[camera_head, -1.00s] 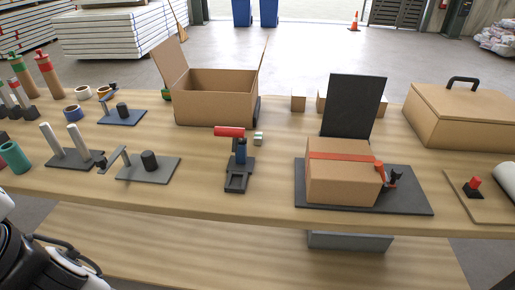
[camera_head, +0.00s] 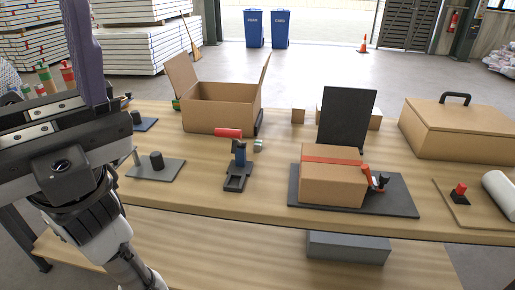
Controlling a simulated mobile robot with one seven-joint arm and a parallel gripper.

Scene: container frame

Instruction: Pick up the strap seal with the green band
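My gripper (camera_head: 84,55) is large and close at the left, raised in front of the bench's left end. One purple finger points up; a second finger cannot be made out, so I cannot tell its opening. Several upright pieces with coloured bands stand at the far left, partly hidden behind my gripper. One brown tube has a green band (camera_head: 44,75), and another has a red band (camera_head: 67,72). A small grey piece with a greenish part (camera_head: 258,146) lies beside the red-handled tool (camera_head: 238,170) mid-bench. I cannot tell which piece is the strap seal.
An open carton (camera_head: 222,112) stands at the back. A closed carton with red tape (camera_head: 332,185) sits on a dark plate (camera_head: 400,200) before an upright black panel (camera_head: 347,115). A handled brown box (camera_head: 465,130) is at right. A grey plate with a post (camera_head: 155,170) lies left of centre.

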